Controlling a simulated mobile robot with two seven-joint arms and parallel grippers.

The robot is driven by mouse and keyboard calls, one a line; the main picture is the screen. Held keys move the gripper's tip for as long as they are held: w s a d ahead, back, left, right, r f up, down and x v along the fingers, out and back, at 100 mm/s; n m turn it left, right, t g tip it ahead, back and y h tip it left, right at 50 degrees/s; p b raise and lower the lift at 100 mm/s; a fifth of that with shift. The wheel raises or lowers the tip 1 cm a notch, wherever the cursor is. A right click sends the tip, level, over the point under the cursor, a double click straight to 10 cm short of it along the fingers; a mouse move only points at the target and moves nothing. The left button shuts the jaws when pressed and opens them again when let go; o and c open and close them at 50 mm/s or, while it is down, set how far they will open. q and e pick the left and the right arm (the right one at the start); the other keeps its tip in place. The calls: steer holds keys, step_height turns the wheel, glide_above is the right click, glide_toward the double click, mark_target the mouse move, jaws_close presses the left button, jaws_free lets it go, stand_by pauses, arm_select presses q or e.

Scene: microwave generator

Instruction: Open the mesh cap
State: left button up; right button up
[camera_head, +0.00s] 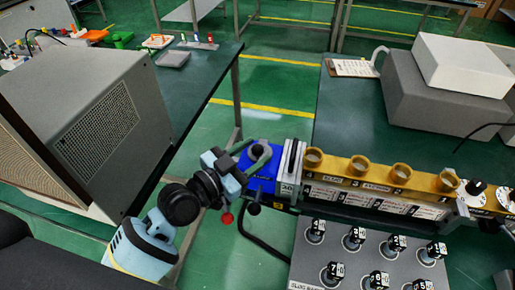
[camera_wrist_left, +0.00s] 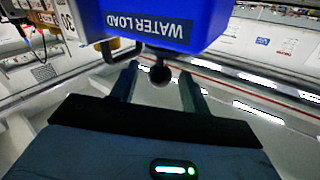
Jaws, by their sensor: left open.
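Several brown round caps or ports stand on the brass-coloured waveguide (camera_head: 375,178); I cannot make out mesh, so I cannot tell which is the mesh cap. The nearest one (camera_head: 313,157) is beside the blue water load box (camera_head: 265,172). My left gripper (camera_head: 254,163) is at the box's left side in the head view. In the left wrist view the gripper (camera_wrist_left: 158,82) is open, its two fingers pointing toward the blue box (camera_wrist_left: 165,22). A black ball knob (camera_wrist_left: 160,75) appears between the fingers; contact cannot be told. My right gripper is not in view.
A grey control panel (camera_head: 345,240) with several numbered black knobs is in front of the waveguide. A big grey vented box (camera_head: 90,115) stands at left. Grey and white boxes (camera_head: 435,95) and a clipboard (camera_head: 352,68) are at the back right. Green floor lies between the tables.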

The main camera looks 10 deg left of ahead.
arm_select(q)
steer(key=shift+x, duration=0.95)
jaws_close()
